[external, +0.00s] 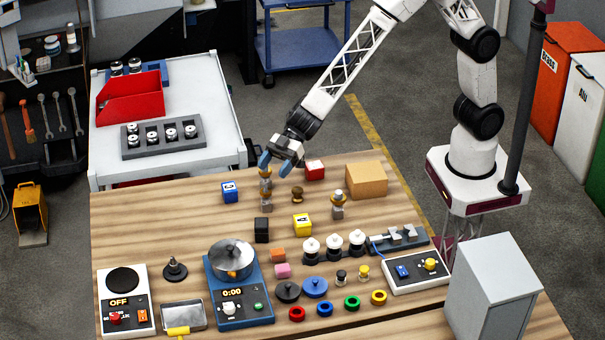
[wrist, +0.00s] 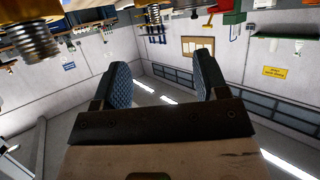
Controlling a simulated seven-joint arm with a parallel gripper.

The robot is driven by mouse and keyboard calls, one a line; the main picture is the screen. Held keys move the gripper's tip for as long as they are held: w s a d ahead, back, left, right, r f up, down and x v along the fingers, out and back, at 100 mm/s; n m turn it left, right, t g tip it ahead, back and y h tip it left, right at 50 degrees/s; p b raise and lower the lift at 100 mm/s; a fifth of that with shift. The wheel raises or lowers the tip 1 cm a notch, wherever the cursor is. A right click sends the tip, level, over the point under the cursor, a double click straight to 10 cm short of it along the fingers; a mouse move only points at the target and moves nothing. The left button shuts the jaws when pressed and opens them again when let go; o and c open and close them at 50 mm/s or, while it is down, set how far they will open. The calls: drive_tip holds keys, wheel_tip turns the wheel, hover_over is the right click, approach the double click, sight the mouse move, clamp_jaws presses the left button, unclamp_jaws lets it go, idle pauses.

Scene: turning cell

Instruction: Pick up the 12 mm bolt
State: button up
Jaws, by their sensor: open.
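My gripper (external: 275,164) is open, with its two blue fingertips at the back middle of the wooden table, by the top of a brass-and-grey bolt-like piece (external: 266,188). I cannot tell if they touch it. In the wrist view the pads of my gripper (wrist: 165,80) are apart with nothing between them. A threaded metal shank (wrist: 37,40) with a brass part shows large at the upper left there, outside the fingers. No size marking is readable, so I cannot tell which is the 12 mm bolt.
A blue cube (external: 229,192), a red cube (external: 315,170), a brown knob (external: 297,194) and a cardboard-coloured box (external: 366,181) stand nearby. A black block (external: 261,230) and a yellow cube (external: 302,225) are in front.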

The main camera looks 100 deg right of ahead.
sight(266, 186)
drive_tip(key=shift+f, duration=0.85)
drive_tip(key=shift+f+x, duration=0.25)
drive_tip(key=shift+x, duration=1.1)
drive_tip(key=shift+f+x, duration=0.25)
drive_tip(key=shift+x, duration=1.1)
drive_tip(key=shift+s+d, duration=0.15)
drive_tip(key=shift+c, duration=0.5)
